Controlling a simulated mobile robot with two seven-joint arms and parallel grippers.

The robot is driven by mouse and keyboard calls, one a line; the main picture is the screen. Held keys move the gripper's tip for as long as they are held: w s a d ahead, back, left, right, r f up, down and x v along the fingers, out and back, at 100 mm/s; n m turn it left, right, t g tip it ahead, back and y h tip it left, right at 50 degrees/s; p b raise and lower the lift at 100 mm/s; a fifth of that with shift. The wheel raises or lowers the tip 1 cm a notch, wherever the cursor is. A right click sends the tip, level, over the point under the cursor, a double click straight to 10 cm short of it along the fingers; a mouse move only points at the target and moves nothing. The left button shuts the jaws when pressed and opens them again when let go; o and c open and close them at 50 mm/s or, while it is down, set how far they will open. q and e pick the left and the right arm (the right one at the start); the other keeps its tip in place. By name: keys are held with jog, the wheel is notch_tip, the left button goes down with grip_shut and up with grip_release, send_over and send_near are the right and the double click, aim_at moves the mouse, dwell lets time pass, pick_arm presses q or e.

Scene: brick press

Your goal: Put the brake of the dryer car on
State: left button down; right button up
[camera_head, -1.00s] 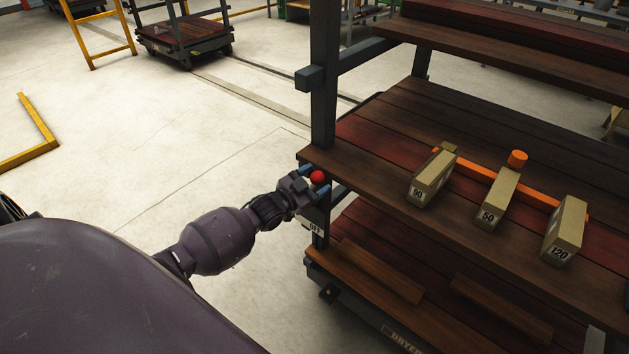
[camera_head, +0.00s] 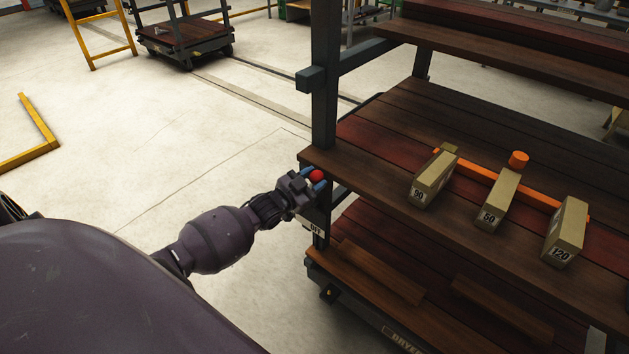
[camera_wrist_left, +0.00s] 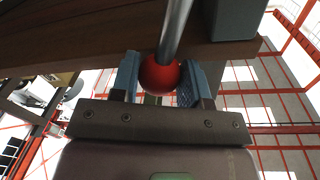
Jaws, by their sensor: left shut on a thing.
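The dryer car (camera_head: 362,165) stands at the right, with a dark post (camera_head: 323,80) and wooden shelves. The brake's red ball knob (camera_head: 316,175) is at the car's left front corner by the post. My left gripper (camera_head: 314,178) has its blue fingers shut on the knob, one on each side. In the left wrist view the red knob (camera_wrist_left: 160,75) sits between the fingers, on a metal rod (camera_wrist_left: 175,28) that runs up past the shelf edge. A label reading OFF (camera_head: 314,229) shows on the post below the gripper. My right gripper is not in view.
Several marked blocks, such as the 90 block (camera_head: 433,180) and the 120 block (camera_head: 566,232), lie with an orange bar (camera_head: 480,172) on the middle shelf. Another car (camera_head: 185,38) stands far back.

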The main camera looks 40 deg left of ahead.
aim_at(307, 162)
pick_arm(q)
jog(key=shift+a+r, duration=0.2)
jog(key=shift+a, duration=0.2)
jog(key=a+n, duration=0.2)
jog(key=a, duration=0.1)
jog(key=a+n, duration=0.1)
jog(key=shift+w+a+r+b, duration=0.2)
jog(key=shift+a+r+b, duration=0.1)
jog(key=shift+a, duration=0.1)
jog(key=a+f+n+b, duration=0.1)
jog(key=a+n+b, duration=0.2)
jog(key=a+n, duration=0.3)
jog(key=shift+w+a+f+t+y+b, duration=0.15)
jog(key=shift+w+a+t+y+b, duration=0.2)
jog(key=shift+a, duration=0.75)
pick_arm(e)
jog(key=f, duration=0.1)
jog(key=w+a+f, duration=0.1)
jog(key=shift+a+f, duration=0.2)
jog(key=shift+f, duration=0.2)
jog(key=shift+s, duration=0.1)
pick_arm(q)
jog(key=c, duration=0.9)
grip_release()
jog(key=shift+a, duration=0.1)
jog(key=shift+o, duration=1.4)
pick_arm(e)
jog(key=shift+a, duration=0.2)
